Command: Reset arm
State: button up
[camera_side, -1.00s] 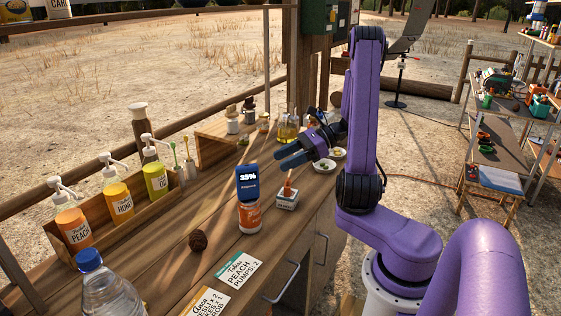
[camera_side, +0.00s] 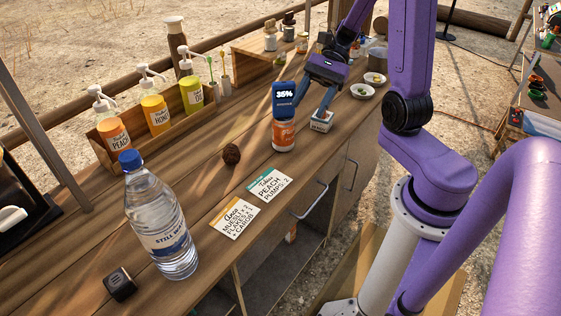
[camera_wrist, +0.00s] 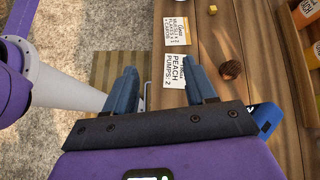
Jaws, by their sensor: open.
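My gripper (camera_side: 310,104) is over the counter's right-hand part, fingers pointing down. In the side view it is behind an orange bottle with a dark blue 35% display (camera_side: 284,118), which hides part of the left finger. A small white labelled box (camera_side: 321,121) stands by the right finger; I cannot tell if they touch. In the wrist view my gripper (camera_wrist: 163,72) has its two blue fingers wide apart with nothing between them. The counter edge and floor show beyond the gap.
A clear water bottle (camera_side: 160,220) and a dark cube (camera_side: 120,284) stand at the front. Pump bottles stand in a wooden rack (camera_side: 150,135) at the back. White bowls (camera_side: 362,91) stand at right.

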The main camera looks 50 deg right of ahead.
jog(key=s+a+n+h, duration=0.5)
jog(key=s+n, duration=0.3)
jog(key=n, duration=0.6)
jog(key=s+a+n+h, duration=0.5)
jog(key=s+n, duration=0.3)
jog(key=n, duration=0.6)
jog(key=shift+r, duration=0.3)
